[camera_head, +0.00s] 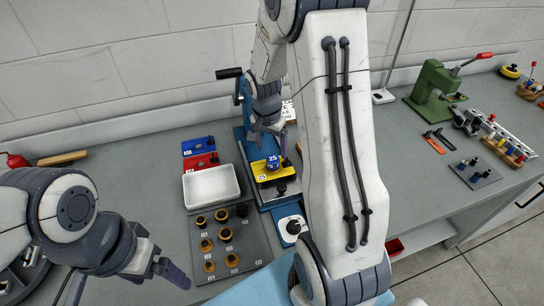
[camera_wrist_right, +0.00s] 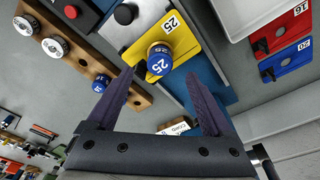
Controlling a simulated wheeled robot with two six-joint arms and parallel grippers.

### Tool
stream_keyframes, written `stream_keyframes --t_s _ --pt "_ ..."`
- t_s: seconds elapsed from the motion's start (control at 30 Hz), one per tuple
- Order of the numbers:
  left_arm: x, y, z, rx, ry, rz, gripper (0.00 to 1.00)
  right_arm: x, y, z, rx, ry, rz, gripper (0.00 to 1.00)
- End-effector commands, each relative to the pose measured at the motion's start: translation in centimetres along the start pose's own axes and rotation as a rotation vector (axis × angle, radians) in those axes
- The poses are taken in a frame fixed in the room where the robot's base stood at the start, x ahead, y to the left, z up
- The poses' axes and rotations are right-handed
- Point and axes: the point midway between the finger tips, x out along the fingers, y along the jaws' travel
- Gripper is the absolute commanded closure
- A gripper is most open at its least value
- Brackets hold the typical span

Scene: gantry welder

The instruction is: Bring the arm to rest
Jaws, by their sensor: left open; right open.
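My right arm comes down through the middle of the head view and hides part of the bench. Its gripper (camera_head: 270,138) is over the blue press-like fixture. In the right wrist view, the right gripper (camera_wrist_right: 160,95) has its fingers apart with nothing held between them. A blue knob marked 25 (camera_wrist_right: 159,58) stands on a yellow plate (camera_wrist_right: 186,42) just beyond the fingertips; they look apart from it. The knob also shows in the head view (camera_head: 273,162), below the gripper. My left gripper (camera_head: 172,272) is open and empty at the lower left, near the bench front.
A white tray (camera_head: 211,203) and a grey board of bushings (camera_head: 262,245) lie left of the fixture. Blue and red plates (camera_head: 199,146) lie behind the tray. A green press (camera_head: 433,90) and tool racks stand at right. The left rear bench is mostly clear.

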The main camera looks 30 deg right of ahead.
Motion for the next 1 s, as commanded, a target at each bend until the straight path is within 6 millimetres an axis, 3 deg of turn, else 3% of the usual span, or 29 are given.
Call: stream_keyframes --t_s 0.2,0.57,0.67,0.77,0.8,0.87,1.0 --pt "0.5 0.0 0.0 0.000 0.000 0.000 0.10 -3.5 -0.1 0.0 0.000 0.003 -0.003 0.15" --pt "0.5 0.0 0.0 0.000 0.000 0.000 0.10 -4.9 -0.4 0.8 -0.031 -0.002 -0.005 0.15" --pt "0.5 0.0 0.0 0.000 0.000 0.000 0.10 -6.1 -1.5 3.7 -0.156 -0.011 -0.022 0.15" --pt "0.5 0.0 0.0 0.000 0.000 0.000 0.10 -8.3 -2.6 9.4 -0.397 -0.030 -0.053 0.15" --pt "0.5 0.0 0.0 0.000 0.000 0.000 0.10 -9.3 -2.8 12.2 -0.520 -0.038 -0.070 0.15" --pt "0.5 0.0 0.0 0.000 0.000 0.000 0.10 -10.6 -2.4 16.5 -0.714 -0.055 -0.094 0.15" --pt "0.5 0.0 0.0 0.000 0.000 0.000 0.10 -12.8 0.5 24.9 -1.139 -0.089 -0.150 0.15"
